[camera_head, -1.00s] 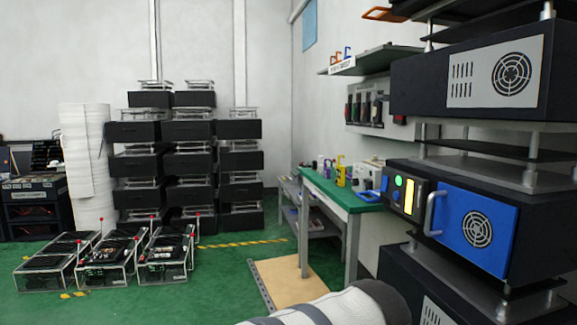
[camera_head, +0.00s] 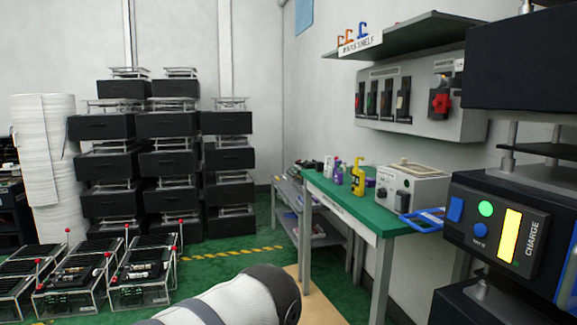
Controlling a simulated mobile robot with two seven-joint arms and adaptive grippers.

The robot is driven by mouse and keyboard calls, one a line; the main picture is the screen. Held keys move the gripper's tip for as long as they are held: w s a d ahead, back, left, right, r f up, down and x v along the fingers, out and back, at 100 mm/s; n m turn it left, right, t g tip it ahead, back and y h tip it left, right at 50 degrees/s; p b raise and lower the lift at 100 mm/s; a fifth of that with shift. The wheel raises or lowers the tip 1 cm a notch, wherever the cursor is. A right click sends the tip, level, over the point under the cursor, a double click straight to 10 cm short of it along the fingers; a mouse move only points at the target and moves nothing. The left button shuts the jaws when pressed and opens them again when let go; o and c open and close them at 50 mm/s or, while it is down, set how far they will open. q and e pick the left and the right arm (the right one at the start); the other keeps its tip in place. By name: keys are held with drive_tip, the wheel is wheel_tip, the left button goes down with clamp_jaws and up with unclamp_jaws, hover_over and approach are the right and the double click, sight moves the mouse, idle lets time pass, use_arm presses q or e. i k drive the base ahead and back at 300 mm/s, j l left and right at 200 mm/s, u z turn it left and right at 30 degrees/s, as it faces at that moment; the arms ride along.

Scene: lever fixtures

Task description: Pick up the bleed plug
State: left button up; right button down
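I cannot make out a bleed plug in the head view. A white and dark rounded part of my own arm shows at the bottom centre, with no fingertips in view. Neither gripper can be seen. Small items stand on the green-topped workbench (camera_head: 385,218), among them a yellow bottle (camera_head: 358,178) and a purple item (camera_head: 337,172), too small to identify fully. A grey box with knobs (camera_head: 410,186) stands on the same bench.
A rack with a CHARGE panel (camera_head: 497,228) stands close on the right. A wall panel (camera_head: 420,104) with switches hangs below a shelf (camera_head: 425,32). Stacked black units (camera_head: 165,160) and lever fixtures (camera_head: 145,268) stand left. Green floor lies between fixtures and bench.

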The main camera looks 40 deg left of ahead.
sight(319, 165)
drive_tip(key=i+j+u, duration=0.35)
drive_tip(key=i+j, duration=0.15)
drive_tip(key=j, duration=0.25)
drive_tip(key=i+j+u, duration=0.35)
drive_tip(key=i+j, duration=0.2)
